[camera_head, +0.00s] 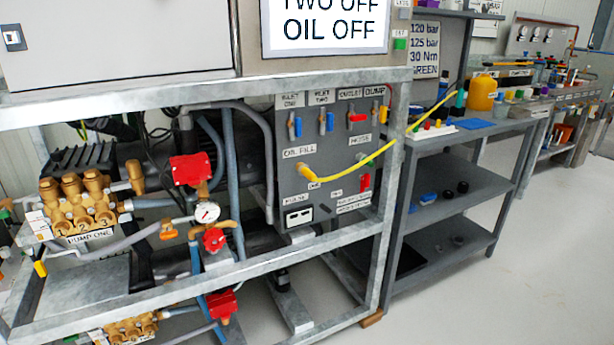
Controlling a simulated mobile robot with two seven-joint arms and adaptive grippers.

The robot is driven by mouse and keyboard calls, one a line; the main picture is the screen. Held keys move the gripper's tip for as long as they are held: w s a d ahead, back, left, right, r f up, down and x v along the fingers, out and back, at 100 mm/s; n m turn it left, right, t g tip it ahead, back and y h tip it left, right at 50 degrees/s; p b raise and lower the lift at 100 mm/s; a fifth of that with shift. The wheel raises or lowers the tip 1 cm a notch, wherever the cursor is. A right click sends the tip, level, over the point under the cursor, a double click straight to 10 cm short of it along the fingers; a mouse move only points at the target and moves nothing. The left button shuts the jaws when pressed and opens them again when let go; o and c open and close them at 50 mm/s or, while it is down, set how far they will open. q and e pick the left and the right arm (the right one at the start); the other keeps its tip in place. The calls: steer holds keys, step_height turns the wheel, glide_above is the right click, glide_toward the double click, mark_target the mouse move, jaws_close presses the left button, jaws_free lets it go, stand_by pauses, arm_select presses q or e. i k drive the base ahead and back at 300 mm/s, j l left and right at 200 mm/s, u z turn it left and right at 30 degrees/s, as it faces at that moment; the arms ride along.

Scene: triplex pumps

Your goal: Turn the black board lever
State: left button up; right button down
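A grey valve board (290,175) stands in the metal frame at the middle of the view. Along its top are two blue levers (298,125), a red lever (358,117) and a yellow-and-red lever (382,113). Another red lever (365,182) sits at the lower right. A small dark part (326,209) shows low on the board, right of a white socket panel; I cannot tell whether it is the black lever. A yellow hose (350,165) crosses the board from the "OIL FILL" area to the right. Neither gripper is in view.
Brass pump one (85,205), red valves (190,170) and a gauge (207,212) are left of the board. Galvanized rails (210,278) run in front. A dark shelf unit (450,185) stands right. The floor (520,270) at right is clear.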

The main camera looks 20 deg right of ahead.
mark_target(325, 209)
steer(key=l+z, duration=0.85)
steer(key=z, duration=0.2)
